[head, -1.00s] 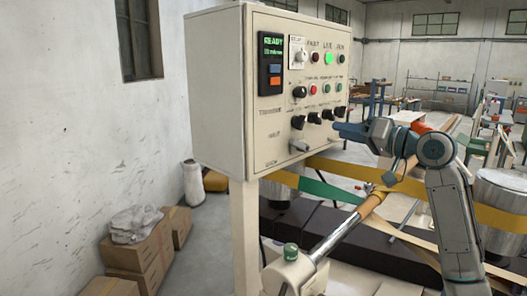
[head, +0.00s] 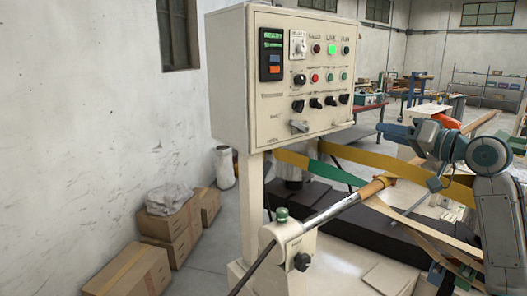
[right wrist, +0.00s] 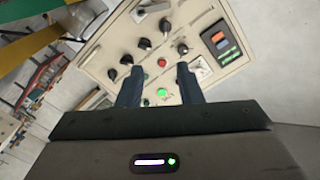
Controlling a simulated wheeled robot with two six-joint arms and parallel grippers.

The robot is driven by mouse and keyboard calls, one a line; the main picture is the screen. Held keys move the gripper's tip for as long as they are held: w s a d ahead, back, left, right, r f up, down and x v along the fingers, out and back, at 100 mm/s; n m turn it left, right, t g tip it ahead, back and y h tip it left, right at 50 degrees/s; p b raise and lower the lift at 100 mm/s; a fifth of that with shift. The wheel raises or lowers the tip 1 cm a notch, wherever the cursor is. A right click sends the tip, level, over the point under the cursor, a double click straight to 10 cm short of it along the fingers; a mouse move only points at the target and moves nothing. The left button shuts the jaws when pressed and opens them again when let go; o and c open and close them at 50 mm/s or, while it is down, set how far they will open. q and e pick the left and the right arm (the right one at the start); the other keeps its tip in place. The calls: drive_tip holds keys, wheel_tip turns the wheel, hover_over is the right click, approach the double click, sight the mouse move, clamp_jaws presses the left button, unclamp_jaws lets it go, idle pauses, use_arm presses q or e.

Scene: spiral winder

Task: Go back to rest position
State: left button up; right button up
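My right gripper (head: 384,130) is in the air to the right of the beige control panel (head: 228,85), apart from it. In the right wrist view its two dark blue fingers stand apart with nothing between them, so the gripper (right wrist: 158,82) is open. The panel face (right wrist: 105,62) shows beyond the fingers, tilted in that view. The panel carries a lit green lamp (head: 332,49), several black knobs and a small display (head: 272,42) with green text. My left gripper is not in view.
Below my right arm run a yellow and green belt (head: 330,172), a slanted metal rod (head: 335,211) and a dark machine bed (head: 345,228). Cardboard boxes (head: 170,250) stand by the left wall. Floor between boxes and panel post is clear.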

drive_tip(key=s+a+f+g+h, duration=0.1)
drive_tip(key=a+f+h, duration=0.1)
drive_tip(key=f, duration=1)
drive_tip(key=s+a+f+g+h, duration=0.2)
drive_tip(key=f, duration=0.9)
drive_tip(key=s+a+f+g+h, duration=0.1)
drive_tip(key=s+f+h, duration=0.1)
drive_tip(key=s+f, duration=0.55)
drive_tip(key=s+f+g+h, duration=0.1)
drive_tip(key=s+f, duration=0.3)
drive_tip(key=f, duration=0.7)
drive_tip(key=s+d+f+g+h, duration=0.1)
drive_tip(key=s+f+g+h, duration=0.15)
drive_tip(key=s+f, duration=0.75)
drive_tip(key=s+d+f+g+h, duration=0.1)
drive_tip(key=s+g+h, duration=0.15)
drive_tip(key=s, duration=1.45)
drive_tip(key=d+f+g, duration=0.2)
drive_tip(key=d+f, duration=0.1)
drive_tip(key=f, duration=3)
drive_tip(key=s+d+f+g, duration=0.1)
drive_tip(key=s+f, duration=1.6)
drive_tip(key=s, duration=0.1)
drive_tip(key=shift+s, duration=0.3)
